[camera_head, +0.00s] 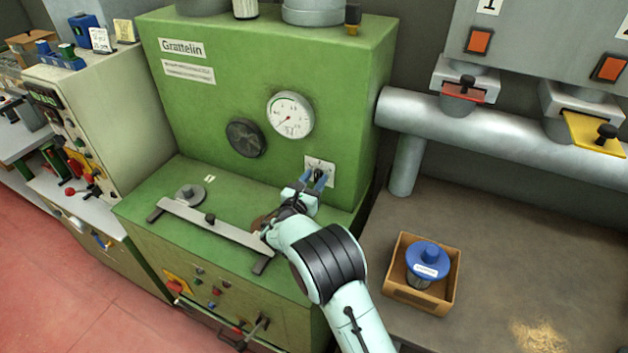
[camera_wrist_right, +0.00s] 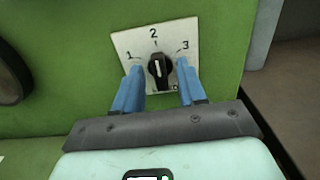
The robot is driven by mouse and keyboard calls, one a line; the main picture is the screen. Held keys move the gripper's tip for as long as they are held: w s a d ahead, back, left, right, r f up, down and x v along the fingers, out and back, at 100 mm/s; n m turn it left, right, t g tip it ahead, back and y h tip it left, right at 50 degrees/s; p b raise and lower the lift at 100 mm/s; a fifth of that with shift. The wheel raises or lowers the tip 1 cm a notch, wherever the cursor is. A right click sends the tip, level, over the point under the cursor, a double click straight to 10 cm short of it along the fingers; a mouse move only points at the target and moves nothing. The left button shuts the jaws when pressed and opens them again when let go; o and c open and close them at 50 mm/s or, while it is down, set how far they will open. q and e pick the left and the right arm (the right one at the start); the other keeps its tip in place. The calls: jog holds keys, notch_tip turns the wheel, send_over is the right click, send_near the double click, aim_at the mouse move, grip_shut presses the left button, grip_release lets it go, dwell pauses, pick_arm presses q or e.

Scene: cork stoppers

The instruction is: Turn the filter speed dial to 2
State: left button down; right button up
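The filter speed dial (camera_wrist_right: 158,71) is a black knob with a pale pointer line. It sits on a white plate (camera_wrist_right: 124,43) marked 1, 2 and 3, on the green machine's front face. The pointer line looks nearly upright, roughly toward the 2. My right gripper (camera_wrist_right: 160,66) is open, its blue fingers on the left and right of the knob with a visible gap on each side. In the head view my right gripper (camera_head: 314,182) is in front of the plate (camera_head: 320,163) and partly hides the dial. My left gripper is not in view.
A round gauge (camera_head: 290,115) and a dark round disc (camera_head: 245,138) are on the green machine (camera_head: 230,70), left of the dial. A metal bar (camera_head: 214,222) lies on its ledge below. An open box (camera_head: 432,300) holding a blue-lidded jar (camera_head: 428,259) stands at right.

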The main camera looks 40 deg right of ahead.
jog(key=shift+a, duration=0.1)
jog(key=b+v, duration=0.1)
jog(key=v, duration=1.2)
jog(key=shift+s+a, duration=0.1)
jog(key=shift+s, duration=0.05)
